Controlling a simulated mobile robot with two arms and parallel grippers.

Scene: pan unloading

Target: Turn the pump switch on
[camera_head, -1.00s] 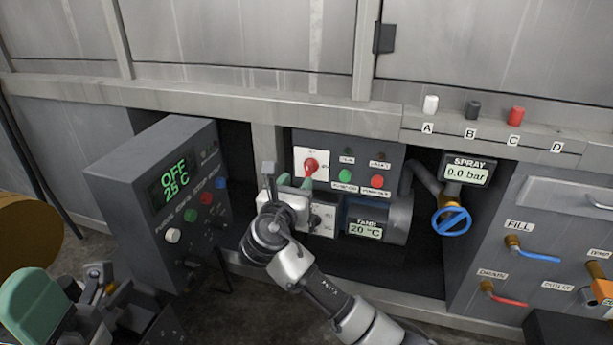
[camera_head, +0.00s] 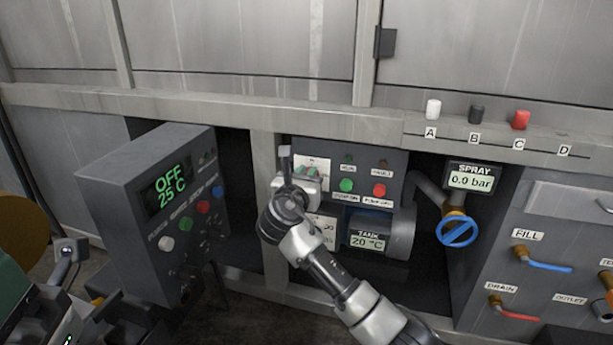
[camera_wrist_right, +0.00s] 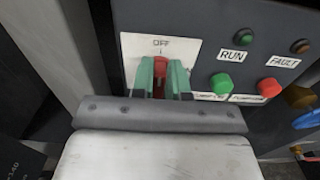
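The red rotary switch knob (camera_wrist_right: 160,67) sits on a white plate marked OFF (camera_wrist_right: 130,45) in the right wrist view. My right gripper (camera_wrist_right: 160,80) has its two green fingers on either side of the knob, close against it, and appears shut on it. In the head view my right gripper (camera_head: 304,174) is at the upper left of the pump panel (camera_head: 330,150) and hides the knob. My left arm shows in part at the lower left of the head view; its fingertips cannot be made out.
The green button (camera_wrist_right: 222,83) and red button (camera_wrist_right: 270,88) are just right of the switch plate. A tank display (camera_head: 370,241) is below. A control box (camera_head: 150,225) reading OFF 25 C stands left. A blue valve wheel (camera_head: 456,231) is at right.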

